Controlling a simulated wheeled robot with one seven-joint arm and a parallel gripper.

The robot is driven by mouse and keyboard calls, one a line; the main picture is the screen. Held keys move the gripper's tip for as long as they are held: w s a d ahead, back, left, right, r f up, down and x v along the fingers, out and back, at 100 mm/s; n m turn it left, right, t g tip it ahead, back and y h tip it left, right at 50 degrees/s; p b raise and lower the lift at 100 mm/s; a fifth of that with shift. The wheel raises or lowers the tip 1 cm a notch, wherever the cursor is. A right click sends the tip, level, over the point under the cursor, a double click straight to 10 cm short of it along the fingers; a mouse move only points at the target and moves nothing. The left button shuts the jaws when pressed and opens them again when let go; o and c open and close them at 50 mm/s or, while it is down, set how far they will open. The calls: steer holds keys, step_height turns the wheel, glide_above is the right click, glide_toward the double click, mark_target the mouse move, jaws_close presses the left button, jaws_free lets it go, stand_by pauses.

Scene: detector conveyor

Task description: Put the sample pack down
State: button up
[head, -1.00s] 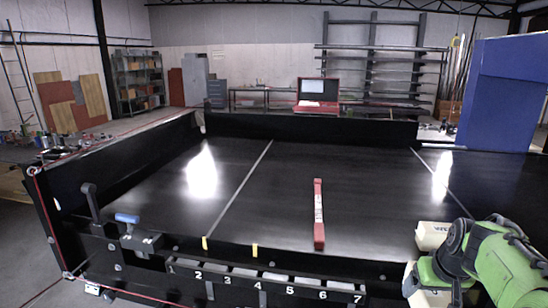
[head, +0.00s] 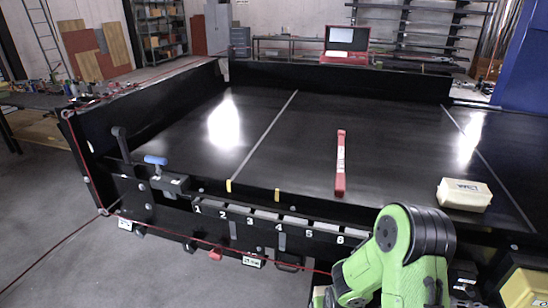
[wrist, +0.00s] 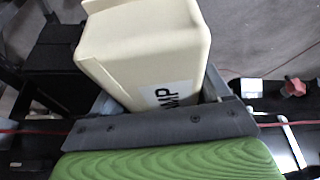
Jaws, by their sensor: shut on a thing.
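My gripper (wrist: 160,100) is shut on a cream sample pack (wrist: 140,45) in the wrist view. In the head view my gripper cannot be made out clearly. A cream shape (head: 527,290) is cut off at the bottom right corner there; I cannot tell whether it is the held pack. Another cream pack (head: 465,195), labelled "WET", lies on the black conveyor (head: 290,150) at the right.
A red bar (head: 340,165) lies along the conveyor's middle. Numbered slots (head: 265,215) line its front edge. A blue-handled clamp (head: 156,160) stands at the front left. A red cord (head: 190,238) runs along the front.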

steer(key=f+b, duration=0.5)
steer(key=b, duration=0.1)
steer(key=shift+d+f, duration=0.2)
steer(key=shift+f, duration=0.2)
steer(key=shift+r, duration=0.1)
step_height(320, 180, up, 10)
steer(key=p, duration=1)
steer(key=shift+f+b, duration=0.55)
steer(key=shift+f, duration=0.15)
steer(key=shift+w+r, duration=0.1)
steer(key=shift+r, duration=0.05)
